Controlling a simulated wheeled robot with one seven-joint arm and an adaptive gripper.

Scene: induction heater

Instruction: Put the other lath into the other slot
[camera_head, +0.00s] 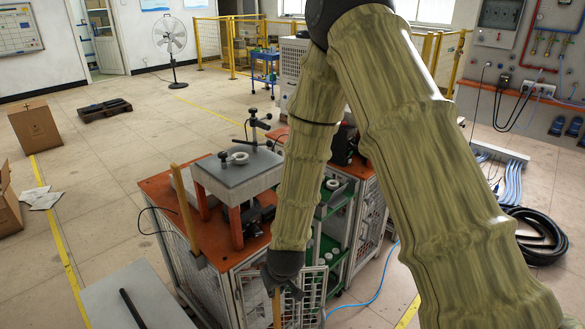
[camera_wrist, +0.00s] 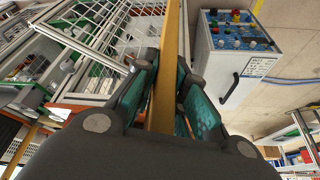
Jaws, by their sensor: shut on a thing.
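My gripper (camera_head: 278,285) is low in the head view, in front of the orange-topped bench. It is shut on a wooden lath (camera_head: 276,312), whose lower part shows below the fingers. In the wrist view my gripper (camera_wrist: 165,90) has its teal finger pads on both sides of the lath (camera_wrist: 167,75), which runs up out of the picture. A second lath (camera_head: 184,212) stands nearly upright, leaning slightly, at the bench's front left edge, with its foot at a small grey bracket (camera_head: 198,262). I cannot make out a free slot; my arm hides part of the bench front.
The bench (camera_head: 155,187) carries a grey block stand (camera_head: 238,170) with a clamp post. A pale table (camera_head: 105,295) with a dark rod (camera_head: 131,308) is at lower left. A control box (camera_wrist: 225,60) is right of the lath in the wrist view.

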